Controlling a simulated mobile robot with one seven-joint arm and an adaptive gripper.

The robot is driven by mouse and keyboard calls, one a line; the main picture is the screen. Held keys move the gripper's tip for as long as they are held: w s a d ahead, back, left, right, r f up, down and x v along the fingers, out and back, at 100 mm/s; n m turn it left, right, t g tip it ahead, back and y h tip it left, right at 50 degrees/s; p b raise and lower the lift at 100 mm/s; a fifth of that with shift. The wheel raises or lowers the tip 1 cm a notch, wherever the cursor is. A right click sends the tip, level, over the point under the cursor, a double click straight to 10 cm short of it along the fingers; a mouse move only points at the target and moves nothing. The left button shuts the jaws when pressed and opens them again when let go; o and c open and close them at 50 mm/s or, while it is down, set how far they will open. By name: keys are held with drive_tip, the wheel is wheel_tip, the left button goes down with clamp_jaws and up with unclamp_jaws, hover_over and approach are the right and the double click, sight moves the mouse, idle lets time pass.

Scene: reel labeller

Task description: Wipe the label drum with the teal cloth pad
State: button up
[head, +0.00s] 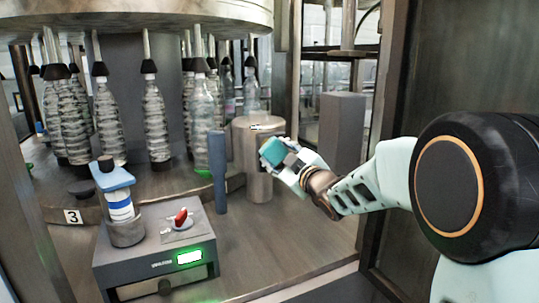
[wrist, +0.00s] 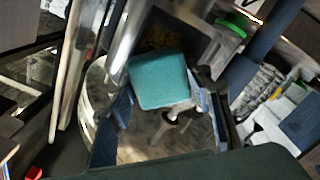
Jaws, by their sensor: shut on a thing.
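The teal cloth pad (head: 272,151) is held in my gripper (head: 283,160), in front of the upper right side of the label drum (head: 259,186). The drum is an upright metal cylinder with a brownish, streaked side. The pad overlaps the drum in the head view, and I cannot tell whether they touch. In the wrist view, the pad (wrist: 160,80) sits between the fingers of my gripper (wrist: 164,104), which are shut on it. The pad hides part of the drum's side.
A blue-grey post (head: 218,172) stands just left of the drum, and a grey box-like column (head: 341,138) stands behind to the right. Bottles (head: 155,120) hang on the carousel at left. A control box (head: 150,262) with a red knob stands in front.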

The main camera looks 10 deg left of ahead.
sight(289, 151)
drive_tip(key=shift+w+d+p, duration=0.2)
drive_tip(key=shift+w+d, duration=0.4)
drive_tip(key=shift+d, duration=0.25)
drive_tip(key=shift+w+d+p, duration=0.2)
drive_tip(key=shift+w+d, duration=0.35)
drive_tip(key=shift+d, duration=0.25)
drive_tip(key=shift+s+a+f+b, duration=0.35)
drive_tip(key=shift+a+f+b, duration=0.2)
drive_tip(key=shift+b, duration=0.55)
drive_tip(key=shift+s+a+f+b, duration=0.3)
drive_tip(key=shift+a+f+b, duration=0.25)
drive_tip(key=shift+b, duration=0.5)
drive_tip(key=shift+s+a+b, duration=0.45)
drive_tip(key=shift+a+b, duration=0.05)
drive_tip(key=shift+a, duration=0.1)
drive_tip(key=shift+r+b, duration=0.2)
drive_tip(key=shift+b, duration=0.5)
drive_tip(key=w+d, duration=0.1)
drive_tip(key=w+d+p, duration=0.1)
drive_tip(key=d, duration=0.1)
drive_tip(key=shift+w+d+f+p, duration=0.1)
drive_tip(key=shift+d+f+p, duration=0.05)
drive_tip(key=shift+d+p, duration=0.15)
